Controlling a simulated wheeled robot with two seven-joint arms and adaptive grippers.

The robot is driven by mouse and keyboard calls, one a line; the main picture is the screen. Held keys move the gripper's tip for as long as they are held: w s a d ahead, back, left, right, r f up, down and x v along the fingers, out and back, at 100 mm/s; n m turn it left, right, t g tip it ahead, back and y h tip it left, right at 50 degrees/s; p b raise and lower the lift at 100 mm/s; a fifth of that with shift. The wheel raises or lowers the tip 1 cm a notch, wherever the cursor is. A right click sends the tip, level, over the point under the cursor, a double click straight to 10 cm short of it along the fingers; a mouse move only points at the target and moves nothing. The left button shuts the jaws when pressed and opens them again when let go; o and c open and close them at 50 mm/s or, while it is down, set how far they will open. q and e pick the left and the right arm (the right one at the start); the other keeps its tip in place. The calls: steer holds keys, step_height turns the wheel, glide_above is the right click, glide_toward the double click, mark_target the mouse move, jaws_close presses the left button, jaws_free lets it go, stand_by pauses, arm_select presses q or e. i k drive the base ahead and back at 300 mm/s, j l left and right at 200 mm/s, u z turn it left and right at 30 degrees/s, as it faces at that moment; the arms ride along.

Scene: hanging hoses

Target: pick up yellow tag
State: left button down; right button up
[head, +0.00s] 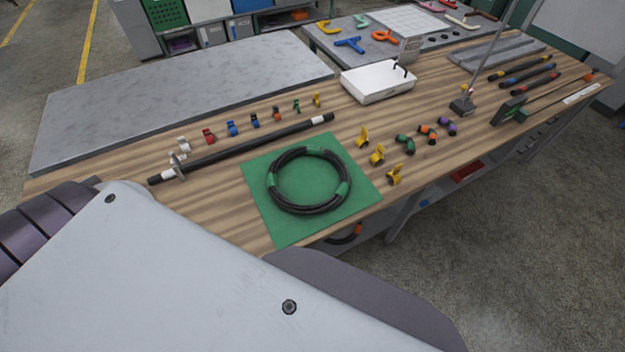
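A small yellow tag (316,100) stands on the wooden workbench (215,190), at the far right end of a row of small coloured tags or clips. Three larger yellow clip-like pieces stand to the right of the green mat, at the back (363,138), middle (377,155) and front (394,175). I cannot tell from their shape alone which yellow piece counts as the tag. Neither of my grippers shows in the head view; my own body fills the lower left.
A coiled black hose (308,181) lies on a green mat (262,212). A long black hose (245,148) lies in front of the tag row. A white tray (378,84) and a metal stand (462,105) are farther back. Bare wood shows between these.

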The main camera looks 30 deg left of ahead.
mark_target(380, 150)
steer(key=i+l, duration=0.15)
steer(key=l, duration=0.25)
steer(key=i+l, duration=0.15)
steer(key=l, duration=0.2)
steer(key=i+l+u, duration=0.1)
steer(key=l, duration=0.3)
steer(key=i+l, duration=0.2)
steer(key=l, duration=0.2)
